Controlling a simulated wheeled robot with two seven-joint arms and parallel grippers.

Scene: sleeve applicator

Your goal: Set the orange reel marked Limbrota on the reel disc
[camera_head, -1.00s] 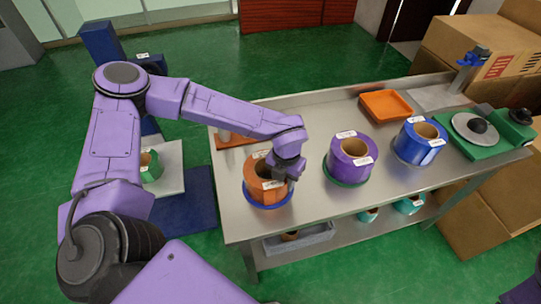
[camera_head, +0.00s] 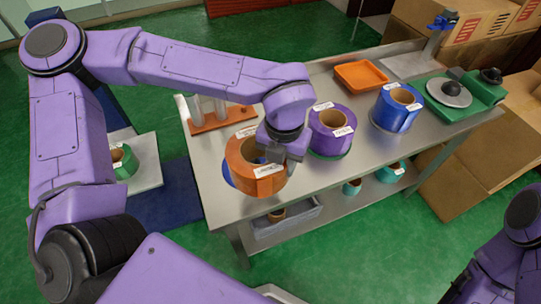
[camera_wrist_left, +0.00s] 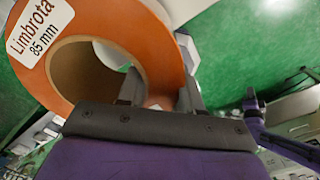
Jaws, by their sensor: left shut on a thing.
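The orange reel (camera_head: 243,165), with white labels, is held by my left gripper (camera_head: 272,153) near the front left of the steel table. In the left wrist view the orange reel (camera_wrist_left: 155,35) shows a label reading Limbrota, 85 mm. My left gripper (camera_wrist_left: 160,95) is shut on the reel's wall, one finger inside the core. The reel is raised above a blue round base (camera_head: 227,170), which it mostly hides. A grey reel disc (camera_head: 448,93) with a black hub sits on a green machine (camera_head: 470,106) at the table's far right. Only part of my right arm shows.
A purple reel (camera_head: 322,138) and a blue reel (camera_head: 392,115) stand between the held reel and the disc. An orange tray (camera_head: 360,75) lies behind them. A rack with pale posts (camera_head: 222,122) stands at back left. Cardboard boxes (camera_head: 470,165) border the table's right end.

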